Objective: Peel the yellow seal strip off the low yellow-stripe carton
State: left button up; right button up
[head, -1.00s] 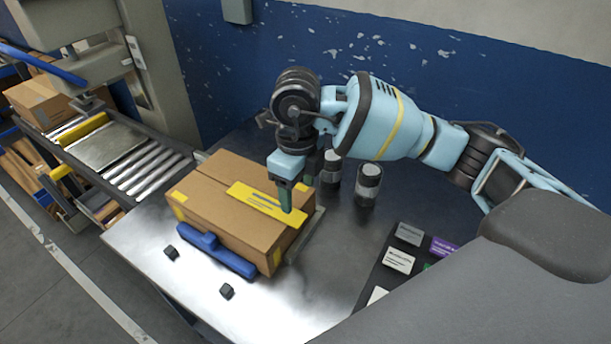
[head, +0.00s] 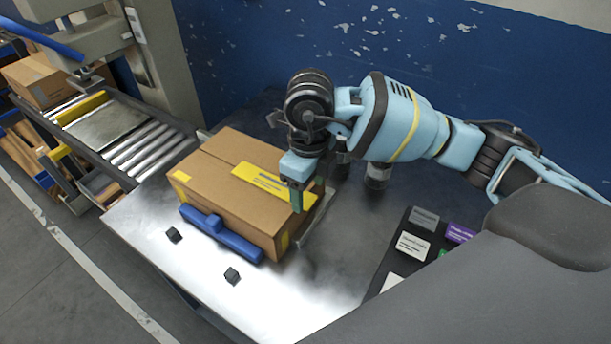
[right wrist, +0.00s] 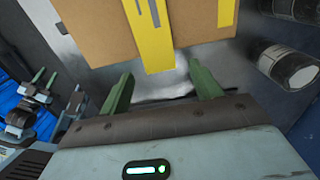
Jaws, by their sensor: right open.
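The low brown carton (head: 225,202) lies on the metal table. The yellow seal strip (head: 258,178) runs over its top to the right edge. In the right wrist view the strip's end (right wrist: 157,45) overhangs the carton's edge, ahead of and between my right fingertips, not touching either. My right gripper (head: 297,200) is at the strip's end beside that edge, open and empty; both green fingers show apart in the right wrist view (right wrist: 163,85). Small green finger-like parts at the left of that view may be my left gripper (right wrist: 42,80); their state is unclear.
A blue T-shaped bar (head: 222,233) lies against the carton's front. Two small dark blocks (head: 174,234) sit on the table (head: 200,275). Dark canisters (head: 377,176) stand behind my right gripper. A dark board with labelled cards (head: 413,245) lies at right. A roller conveyor (head: 140,152) is at left.

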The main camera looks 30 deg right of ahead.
aim_at(309, 201)
pick_arm(q)
jog(key=shift+d+f+b, duration=0.15)
jog(key=shift+f+b, duration=0.35)
pick_arm(e)
jog(key=shift+f, duration=1.7)
jog(key=c, duration=1)
pick_arm(q)
jog(key=shift+s+f, duration=0.1)
jog(key=shift+s, duration=0.3)
pick_arm(e)
jog(key=shift+r, duration=0.1)
jog(key=shift+c, duration=0.2)
